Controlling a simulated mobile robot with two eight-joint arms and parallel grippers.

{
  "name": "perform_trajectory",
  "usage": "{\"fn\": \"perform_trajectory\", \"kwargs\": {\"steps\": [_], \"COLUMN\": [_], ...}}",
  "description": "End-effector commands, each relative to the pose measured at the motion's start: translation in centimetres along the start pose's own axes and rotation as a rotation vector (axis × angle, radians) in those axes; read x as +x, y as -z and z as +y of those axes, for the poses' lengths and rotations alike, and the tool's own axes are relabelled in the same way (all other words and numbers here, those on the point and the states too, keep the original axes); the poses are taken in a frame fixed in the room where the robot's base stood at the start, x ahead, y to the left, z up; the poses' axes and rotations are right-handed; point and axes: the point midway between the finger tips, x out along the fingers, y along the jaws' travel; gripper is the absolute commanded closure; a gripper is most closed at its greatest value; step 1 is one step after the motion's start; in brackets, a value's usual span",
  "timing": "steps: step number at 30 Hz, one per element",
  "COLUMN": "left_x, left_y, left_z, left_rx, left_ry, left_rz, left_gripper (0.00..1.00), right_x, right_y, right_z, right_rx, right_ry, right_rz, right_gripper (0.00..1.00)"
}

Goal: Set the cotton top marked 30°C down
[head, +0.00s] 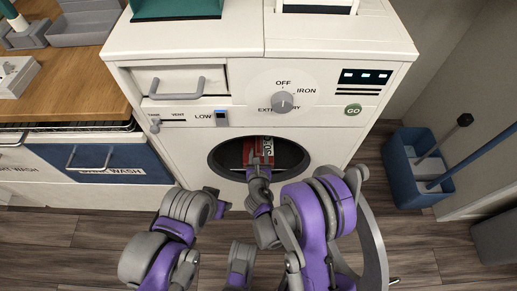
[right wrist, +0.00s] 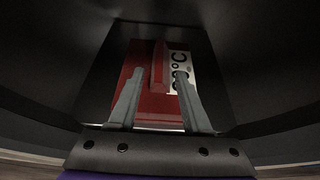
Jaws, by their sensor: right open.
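The red cotton top (head: 257,146) lies inside the dark round opening of the white machine (head: 180,45). It also shows in the right wrist view (right wrist: 158,105), with a white label whose digits are partly covered by a finger; "0°C" is readable. My right gripper (head: 261,163) reaches into the opening at the top. Its two grey fingers (right wrist: 155,85) are open, with red cloth and a raised red fold between them. I cannot tell whether they touch the cloth. My left arm is bent in front of the machine; its gripper cannot be clearly made out.
The machine's round door (head: 376,255) appears to stand open at the right, beside my arm. A blue caddy (head: 400,170) with long handles is on the floor at right. A wooden counter (head: 75,75) is at left, above a blue "WASH" drawer (head: 125,162).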

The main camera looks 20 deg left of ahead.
Motion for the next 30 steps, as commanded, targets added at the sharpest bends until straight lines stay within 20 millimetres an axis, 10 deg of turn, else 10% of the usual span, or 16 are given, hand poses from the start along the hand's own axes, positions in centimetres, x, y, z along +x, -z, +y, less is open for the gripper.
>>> {"fn": "perform_trajectory", "kwargs": {"steps": [9, 30], "left_x": [0.6, 1.9], "left_y": [-0.1, -0.5], "left_z": [0.0, 0.0], "left_rx": [0.0, 0.0], "left_ry": [0.0, 0.0], "left_rz": [-0.002, -0.005], "left_gripper": [0.5, 0.5], "right_x": [-7.1, -9.0], "right_y": [0.2, 0.0], "right_z": [0.1, 0.0], "right_rx": [-0.001, 0.001], "right_ry": [-0.002, 0.001], "right_rz": [0.001, 0.001], "right_gripper": [0.5, 0.5]}}
